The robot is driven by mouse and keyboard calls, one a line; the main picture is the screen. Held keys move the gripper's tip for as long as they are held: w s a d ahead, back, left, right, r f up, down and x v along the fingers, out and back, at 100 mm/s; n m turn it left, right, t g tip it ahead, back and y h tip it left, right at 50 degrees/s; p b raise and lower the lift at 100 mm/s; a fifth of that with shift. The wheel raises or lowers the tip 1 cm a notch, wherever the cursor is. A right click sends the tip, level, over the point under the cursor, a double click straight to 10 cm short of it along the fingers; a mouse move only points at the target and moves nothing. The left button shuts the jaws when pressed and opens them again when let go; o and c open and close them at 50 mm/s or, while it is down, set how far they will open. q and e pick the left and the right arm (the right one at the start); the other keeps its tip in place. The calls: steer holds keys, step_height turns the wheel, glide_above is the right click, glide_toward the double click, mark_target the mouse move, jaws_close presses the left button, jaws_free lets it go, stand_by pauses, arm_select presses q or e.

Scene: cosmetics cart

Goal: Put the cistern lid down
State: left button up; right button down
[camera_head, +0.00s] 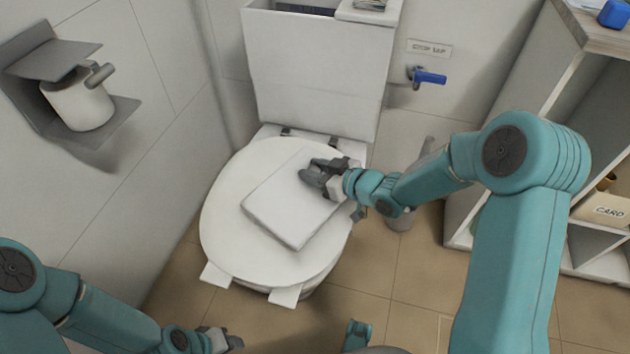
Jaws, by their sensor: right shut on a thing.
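The cistern lid (290,205), a white flat slab, is over the closed toilet seat cover (228,205). I cannot tell whether it rests fully on the cover. My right gripper (312,174) is shut on the lid's upper right edge, and its fingers hide that part of the edge. The cistern (318,75) behind is open at the top, and its dark inside shows. My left gripper (228,342) is low at the left of the picture, away from the lid; its jaw state is unclear.
A toilet roll (82,104) hangs in a grey holder on the left wall. A blue-handled valve (430,77) is right of the cistern. A shelf unit (475,195) with a card box (603,208) stands at the right.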

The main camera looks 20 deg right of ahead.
step_height(320, 180, down, 3)
steer(key=shift+w+f+b, duration=0.1)
steer(key=shift+f+b, duration=0.05)
steer(key=shift+b, duration=0.4)
steer(key=c, duration=0.7)
jaws_free()
steer(key=shift+c, duration=0.2)
steer(key=shift+s+d+r, duration=0.2)
steer(key=shift+s+r, duration=0.05)
steer(key=shift+s, duration=0.1)
steer(key=p+v, duration=0.3)
steer(key=v, duration=0.7)
steer(key=shift+p, duration=0.3)
steer(key=shift+s+d+r, duration=0.15)
steer(key=shift+s+d, duration=0.2)
steer(key=shift+s, duration=0.2)
